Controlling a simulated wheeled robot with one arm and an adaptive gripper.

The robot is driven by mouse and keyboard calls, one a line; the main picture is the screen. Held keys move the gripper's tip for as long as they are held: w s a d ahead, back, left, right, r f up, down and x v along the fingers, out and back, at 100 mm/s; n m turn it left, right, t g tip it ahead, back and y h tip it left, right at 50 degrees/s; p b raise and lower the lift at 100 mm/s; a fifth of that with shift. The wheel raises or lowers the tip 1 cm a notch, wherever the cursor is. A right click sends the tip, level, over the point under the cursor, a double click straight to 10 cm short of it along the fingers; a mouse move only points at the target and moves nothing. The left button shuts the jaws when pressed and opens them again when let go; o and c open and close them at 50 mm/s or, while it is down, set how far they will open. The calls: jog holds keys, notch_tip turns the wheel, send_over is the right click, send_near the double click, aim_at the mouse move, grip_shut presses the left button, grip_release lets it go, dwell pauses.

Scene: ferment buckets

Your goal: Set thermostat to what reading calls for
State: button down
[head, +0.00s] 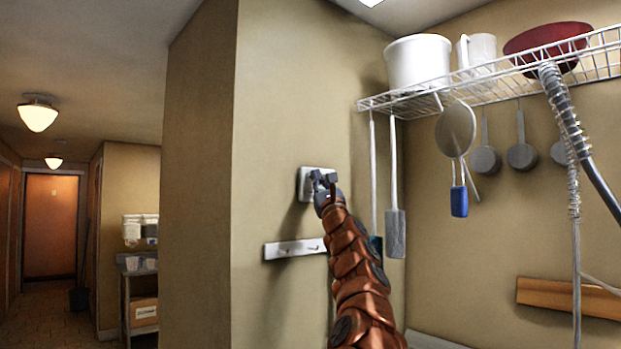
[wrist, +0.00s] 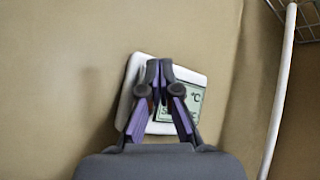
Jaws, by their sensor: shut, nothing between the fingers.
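The thermostat (head: 306,184) is a white square unit on the tan wall, left of the wire shelf. It also shows in the wrist view (wrist: 193,76), tilted in the picture, with a grey-green display and a "°C" mark at its upper right. My gripper (head: 324,178) is at the thermostat's front. In the wrist view my gripper (wrist: 159,66) has its fingertips together and empty over the upper middle of the unit. The fingers hide most of the display, so its number cannot be read. I cannot tell whether the fingertips touch the unit.
A hook rail (head: 290,249) is on the wall below the thermostat. A wire shelf (head: 470,92) at right holds a white bucket (head: 418,62), a white jug (head: 477,52) and a red bowl (head: 548,38); utensils hang below. A hallway opens at far left.

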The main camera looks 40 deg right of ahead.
jog(key=shift+w+p, duration=0.35)
jog(key=shift+w, duration=0.1)
dwell(0.5)
jog(key=shift+s, duration=0.2)
jog(key=shift+s+b, duration=0.45)
jog(key=shift+s, duration=0.2)
jog(key=shift+s, duration=0.1)
jog(key=shift+s+b, duration=1.05)
jog(key=shift+s, duration=1.35)
jog(key=shift+a, duration=0.1)
